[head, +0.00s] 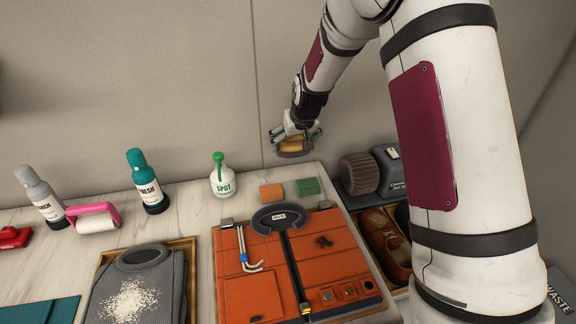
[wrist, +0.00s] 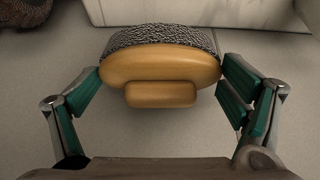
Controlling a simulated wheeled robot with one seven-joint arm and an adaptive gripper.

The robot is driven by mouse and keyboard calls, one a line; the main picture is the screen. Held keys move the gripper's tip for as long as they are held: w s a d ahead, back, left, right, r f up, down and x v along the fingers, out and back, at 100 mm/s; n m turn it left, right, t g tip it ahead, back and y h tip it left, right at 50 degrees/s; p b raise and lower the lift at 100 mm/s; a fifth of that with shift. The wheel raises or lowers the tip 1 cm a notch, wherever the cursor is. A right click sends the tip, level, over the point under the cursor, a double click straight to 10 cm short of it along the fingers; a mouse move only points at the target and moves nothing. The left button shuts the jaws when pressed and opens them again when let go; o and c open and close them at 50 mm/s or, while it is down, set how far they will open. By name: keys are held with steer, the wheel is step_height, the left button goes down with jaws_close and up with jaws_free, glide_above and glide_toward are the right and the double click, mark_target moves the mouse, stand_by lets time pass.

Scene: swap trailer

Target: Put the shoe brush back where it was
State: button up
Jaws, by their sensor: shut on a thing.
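The shoe brush (wrist: 160,67) has a tan wooden back with a smaller wooden grip block and dark speckled bristles. My gripper (wrist: 160,88) is shut on it, with the green finger pads at its two ends. In the head view the brush (head: 292,147) and my gripper (head: 293,137) are up in the air in front of the wall, above the back edge of the counter. The bristles face away from my wrist camera. Nothing touches the brush except my fingers, as far as I can see.
Below are an orange block (head: 271,192), a green block (head: 308,187) and a white SPOT bottle (head: 222,182). A dark roller machine (head: 360,174) stands to the right, above brown shoes (head: 385,240). An orange apron board (head: 245,245) and a grey sweater tray (head: 190,290) lie in front.

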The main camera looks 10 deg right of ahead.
step_height(320, 180, down, 8)
steer(key=shift+f+p, duration=0.25)
steer(key=shift+p, duration=0.1)
steer(key=shift+f, duration=0.1)
steer(key=o, duration=1.2)
